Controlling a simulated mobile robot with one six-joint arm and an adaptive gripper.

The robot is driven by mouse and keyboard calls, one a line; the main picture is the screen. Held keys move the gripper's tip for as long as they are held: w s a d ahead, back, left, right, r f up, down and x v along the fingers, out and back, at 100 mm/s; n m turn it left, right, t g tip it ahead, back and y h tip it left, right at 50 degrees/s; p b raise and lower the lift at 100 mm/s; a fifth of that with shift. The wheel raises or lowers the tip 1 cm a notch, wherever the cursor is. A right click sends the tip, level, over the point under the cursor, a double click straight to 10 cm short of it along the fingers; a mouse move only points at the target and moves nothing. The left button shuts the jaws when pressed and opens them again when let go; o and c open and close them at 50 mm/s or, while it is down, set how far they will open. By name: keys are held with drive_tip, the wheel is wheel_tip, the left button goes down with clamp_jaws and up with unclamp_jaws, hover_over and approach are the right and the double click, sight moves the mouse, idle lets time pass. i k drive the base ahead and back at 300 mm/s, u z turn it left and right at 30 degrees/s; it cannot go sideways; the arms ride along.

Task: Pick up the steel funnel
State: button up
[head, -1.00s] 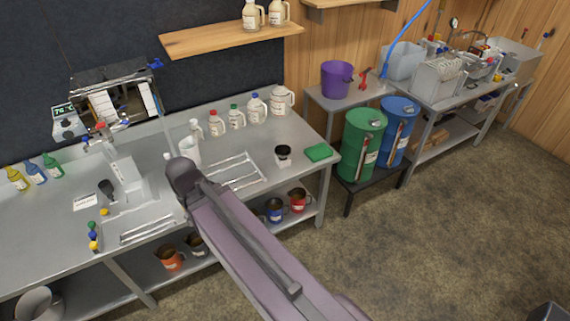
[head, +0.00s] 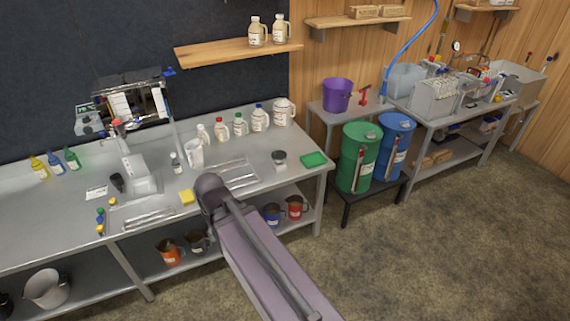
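I cannot make out a steel funnel for certain in the head view. A small dark cup-like object (head: 117,183) stands on the left part of the steel bench (head: 60,215); its kind is too small to tell. My arm reaches up from the bottom of the picture, and its rounded joint is in front of the bench's front edge. My gripper is not in view, and the arm hides part of the bench and the lower shelf.
Mugs (head: 168,252) and a grey bucket (head: 47,289) sit below. Drums (head: 358,160) stand right; floor is clear.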

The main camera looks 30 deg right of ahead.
sight(279, 156)
drive_tip(key=z, duration=0.95)
drive_tip(key=i, duration=1)
drive_tip(key=u, duration=0.05)
